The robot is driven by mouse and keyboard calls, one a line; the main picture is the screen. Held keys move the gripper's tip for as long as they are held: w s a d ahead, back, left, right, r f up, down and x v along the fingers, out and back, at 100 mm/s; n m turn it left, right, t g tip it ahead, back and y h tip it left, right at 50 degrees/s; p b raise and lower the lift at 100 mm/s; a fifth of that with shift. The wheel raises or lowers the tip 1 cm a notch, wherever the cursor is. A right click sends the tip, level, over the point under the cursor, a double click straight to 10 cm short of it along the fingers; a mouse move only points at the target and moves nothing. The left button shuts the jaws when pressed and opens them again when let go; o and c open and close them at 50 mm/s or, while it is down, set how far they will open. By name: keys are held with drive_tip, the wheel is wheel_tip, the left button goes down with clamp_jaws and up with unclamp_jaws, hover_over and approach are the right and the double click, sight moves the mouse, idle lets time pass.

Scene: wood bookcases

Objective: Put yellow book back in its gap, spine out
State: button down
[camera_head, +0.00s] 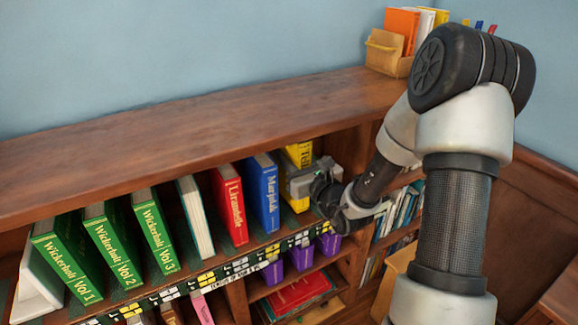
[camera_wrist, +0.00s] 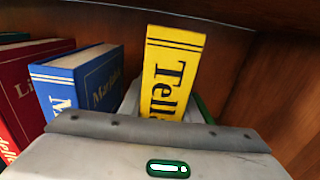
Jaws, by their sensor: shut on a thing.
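The yellow book (camera_head: 299,155) stands in the upper shelf at the right end of the row, right of the blue book (camera_head: 262,194). Its spine faces out, with black lettering. My gripper (camera_head: 300,184) is shut on the yellow book at the shelf front and hides its middle. In the wrist view the yellow book (camera_wrist: 172,75) rises beyond the gripper body, with its lower part and my fingers hidden. A space shows between the blue book and the yellow book, and another between the yellow book and the wooden side panel (camera_wrist: 262,90).
A red book (camera_head: 229,205), a white-paged book (camera_head: 195,219) and green volumes (camera_head: 110,245) stand to the left. The shelf top board (camera_wrist: 270,12) is close above. A labelled strip (camera_head: 240,266) runs along the shelf edge. Purple bins (camera_head: 300,255) sit below.

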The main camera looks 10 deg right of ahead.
drive_tip(key=shift+w+f+b, duration=0.15)
drive_tip(key=shift+f+b, duration=0.4)
drive_tip(key=shift+f, duration=1.15)
drive_tip(key=shift+f, duration=0.15)
drive_tip(key=c, duration=1.3)
unclamp_jaws()
drive_tip(key=shift+c, duration=0.2)
drive_tip(key=v, duration=1.2)
drive_tip(key=shift+p, duration=0.4)
